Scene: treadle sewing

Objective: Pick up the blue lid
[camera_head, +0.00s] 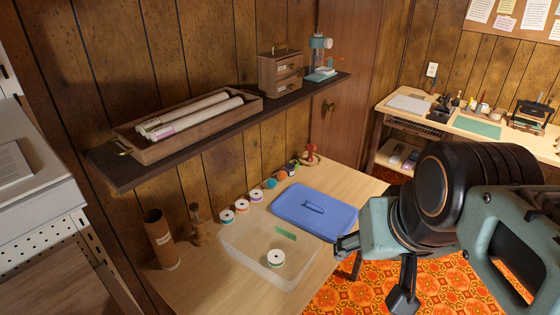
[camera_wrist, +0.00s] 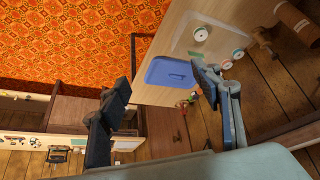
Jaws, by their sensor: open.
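The blue lid (camera_head: 314,209) lies flat on the wooden table, with a raised handle in its middle. In the wrist view the lid (camera_wrist: 173,72) shows beyond and between my fingers. My gripper (camera_wrist: 160,95) is open and empty, its two dark fingers spread wide. In the head view my gripper (camera_head: 375,270) is at the right of the table, to the right of the lid and apart from it. Part of it is hidden behind my arm's wrist.
A clear bin (camera_head: 240,257) with a thread spool (camera_head: 276,258) inside sits in front of the lid. Several spools line the wall side. A cardboard tube (camera_head: 161,238) stands at left. A dark shelf (camera_head: 215,128) with a wooden tray (camera_head: 165,148) hangs above the table.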

